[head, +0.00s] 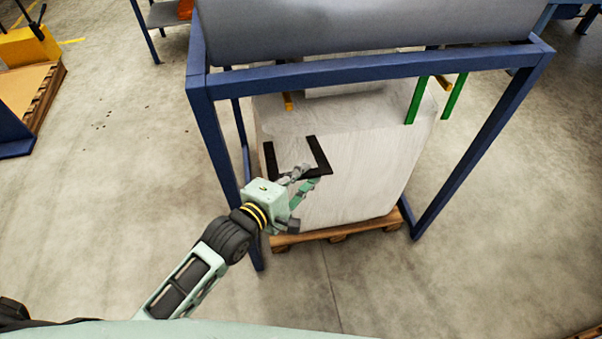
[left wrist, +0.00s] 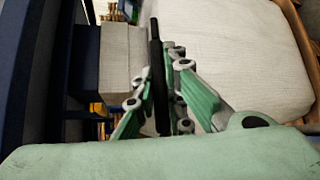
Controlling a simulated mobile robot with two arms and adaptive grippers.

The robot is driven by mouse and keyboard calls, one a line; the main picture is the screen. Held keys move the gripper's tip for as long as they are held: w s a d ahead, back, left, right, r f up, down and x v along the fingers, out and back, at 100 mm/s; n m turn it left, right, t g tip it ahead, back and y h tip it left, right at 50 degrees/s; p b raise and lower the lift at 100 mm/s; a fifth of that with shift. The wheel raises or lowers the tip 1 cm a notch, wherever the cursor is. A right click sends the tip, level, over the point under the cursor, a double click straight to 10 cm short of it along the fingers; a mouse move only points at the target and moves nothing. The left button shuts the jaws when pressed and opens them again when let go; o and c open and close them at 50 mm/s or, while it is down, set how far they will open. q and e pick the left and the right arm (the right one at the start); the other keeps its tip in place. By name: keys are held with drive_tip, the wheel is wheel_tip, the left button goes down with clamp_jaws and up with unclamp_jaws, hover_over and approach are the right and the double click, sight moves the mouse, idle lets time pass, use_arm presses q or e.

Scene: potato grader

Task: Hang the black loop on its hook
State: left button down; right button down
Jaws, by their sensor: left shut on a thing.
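The black loop (head: 319,155) is a flat, dark U-shaped band in front of the white big bag (head: 345,180). My left gripper (head: 301,181) is shut on its lower bar, and the two side strips point up and away from me. In the left wrist view the black loop (left wrist: 155,60) shows as a dark upright bar between the fingers (left wrist: 160,112). My right gripper is not in view.
The blue frame (head: 380,72) stands around the bag, with a grey hopper (head: 370,30) above. Green straps (head: 418,100) are by the right hook. The bag rests on a wooden pallet (head: 340,234). Open concrete floor lies left and right.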

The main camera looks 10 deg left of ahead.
use_arm(q)
drive_tip(key=w+a+r+n+g+p, duration=0.2)
drive_tip(key=w+r+p, duration=0.4)
drive_tip(key=p, duration=0.9)
drive_tip(key=shift+w+r+g+p, duration=0.35)
drive_tip(key=shift+r+g+p, duration=0.05)
drive_tip(key=shift+r, duration=1.1)
drive_tip(key=shift+a, duration=0.15)
drive_tip(key=c, duration=1.9)
unclamp_jaws()
drive_tip(key=shift+o, duration=0.5)
drive_tip(key=shift+f, duration=0.15)
drive_tip(key=shift+s, duration=0.15)
drive_tip(key=v, duration=1.2)
